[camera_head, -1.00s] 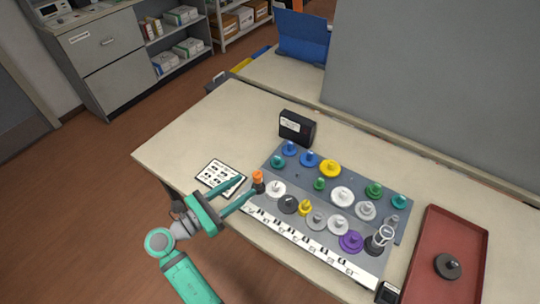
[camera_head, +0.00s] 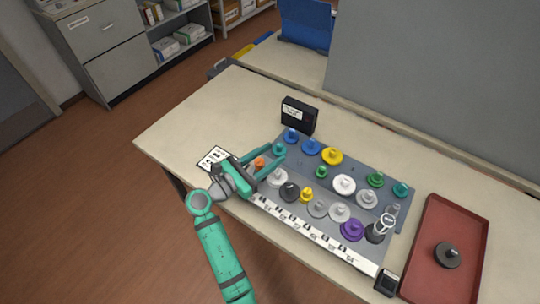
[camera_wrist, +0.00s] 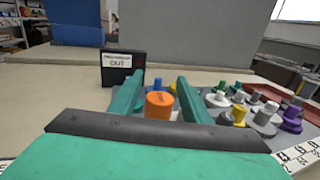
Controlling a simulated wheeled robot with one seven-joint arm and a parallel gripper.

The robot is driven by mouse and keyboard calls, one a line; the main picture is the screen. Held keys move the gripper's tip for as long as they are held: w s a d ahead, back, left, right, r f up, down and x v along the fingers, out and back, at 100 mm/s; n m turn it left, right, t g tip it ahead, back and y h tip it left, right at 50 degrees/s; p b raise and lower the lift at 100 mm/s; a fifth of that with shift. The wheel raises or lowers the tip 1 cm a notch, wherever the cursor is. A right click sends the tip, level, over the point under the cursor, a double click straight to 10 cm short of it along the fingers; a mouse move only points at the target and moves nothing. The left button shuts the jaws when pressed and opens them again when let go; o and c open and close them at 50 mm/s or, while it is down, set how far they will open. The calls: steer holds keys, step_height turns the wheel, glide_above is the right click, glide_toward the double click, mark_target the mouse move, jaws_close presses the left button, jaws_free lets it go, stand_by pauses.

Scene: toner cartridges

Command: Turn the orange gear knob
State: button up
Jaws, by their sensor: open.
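The orange gear knob (camera_head: 259,162) stands at the left end of the grey gear board (camera_head: 297,164). In the wrist view the orange knob (camera_wrist: 159,104) shows its round top and sits between my two fingers, nearer the left one. My gripper (camera_head: 272,160) is open, low over the board's left end, with one green finger on each side of the knob. The wrist view shows both fingers of my gripper (camera_wrist: 160,98) pointing forward, apart. I cannot tell whether either finger touches the knob. The knob's lower part is hidden by my gripper.
Several coloured gears stand close by, including a white one (camera_head: 277,177) and a teal one (camera_head: 279,149). A black box (camera_head: 298,115) stands behind the board. A red tray (camera_head: 426,256) with a dark disc (camera_head: 447,254) lies at right.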

steer(key=shift+w, duration=0.2)
steer(key=c, duration=1)
steer(key=shift+d, duration=0.1)
steer(key=shift+c, duration=0.2)
steer(key=n+t+y, duration=0.1)
steer(key=n+y, duration=0.1)
steer(key=a+n+t+y, duration=0.1)
steer(key=t+y, duration=0.1)
steer(key=n+t+y, duration=0.2)
steer(key=shift+w+a+n+y, duration=0.3)
steer(key=shift+w+a+y, duration=0.05)
steer(key=shift+a+y, duration=0.05)
steer(key=shift+w+a+n+t+y, duration=0.1)
steer(key=shift+a+n+t+y, duration=0.2)
steer(key=shift+n+y, duration=0.65)
steer(key=shift+w+a+n+t+y, duration=0.15)
steer(key=shift+n+t+y, duration=0.3)
steer(key=shift+y, duration=0.85)
steer(key=shift+a+n+t+y, duration=0.3)
steer(key=shift+n+y, duration=0.5)
steer(key=shift+y, duration=0.35)
steer(key=shift+a+n+y, duration=0.1)
steer(key=shift+n+y, duration=0.2)
steer(key=shift+y, duration=0.2)
steer(key=o, duration=1)
steer(key=shift+o, duration=0.2)
